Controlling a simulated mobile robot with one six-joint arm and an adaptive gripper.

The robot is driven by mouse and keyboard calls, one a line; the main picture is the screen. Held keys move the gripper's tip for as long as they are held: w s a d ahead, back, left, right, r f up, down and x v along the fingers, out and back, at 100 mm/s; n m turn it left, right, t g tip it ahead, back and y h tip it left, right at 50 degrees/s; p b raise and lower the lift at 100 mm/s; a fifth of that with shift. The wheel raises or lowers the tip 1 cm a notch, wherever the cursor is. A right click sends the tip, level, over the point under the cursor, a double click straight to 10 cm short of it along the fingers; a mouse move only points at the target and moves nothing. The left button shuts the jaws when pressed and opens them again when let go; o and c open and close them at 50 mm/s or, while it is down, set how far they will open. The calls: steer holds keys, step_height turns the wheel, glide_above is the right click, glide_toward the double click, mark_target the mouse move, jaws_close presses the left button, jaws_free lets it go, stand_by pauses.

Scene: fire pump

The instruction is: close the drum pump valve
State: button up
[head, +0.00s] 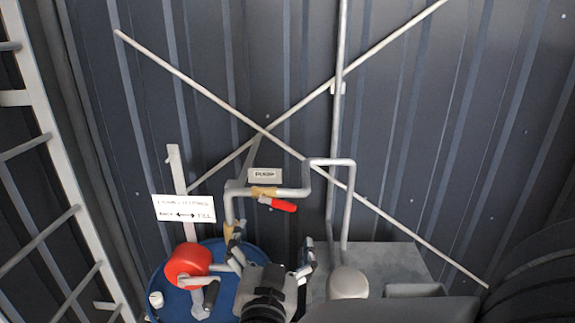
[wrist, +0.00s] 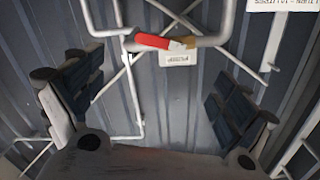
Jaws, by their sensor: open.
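The drum pump valve has a red lever (head: 283,205) on a brass body (head: 263,192) in the grey pipe, just under a small label plate (head: 265,175). The lever points right and slightly down in the head view. In the wrist view the red lever (wrist: 153,41) lies near the top, beside the brass body (wrist: 192,43), nearly in line with the pipe. My gripper (head: 273,246) is open and empty, below the lever in the head view. Its two padded fingers also show wide apart in the wrist view (wrist: 152,88), with the lever beyond them and not touched.
A blue drum (head: 160,278) with a red hand pump (head: 187,265) stands at lower left, under a white sign (head: 184,208). A grey box (head: 385,262) is at right. Pipes and crossed braces (head: 200,85) run along the corrugated wall. A ladder (head: 60,160) is at far left.

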mark_target(278, 204)
steer(key=w, duration=1.1)
steer(key=shift+w+d+b, duration=0.2)
steer(key=shift+w+b, duration=0.05)
steer(key=shift+b, duration=0.15)
steer(key=shift+c, duration=0.4)
steer(key=c, duration=1.4)
steer(key=shift+c, duration=0.2)
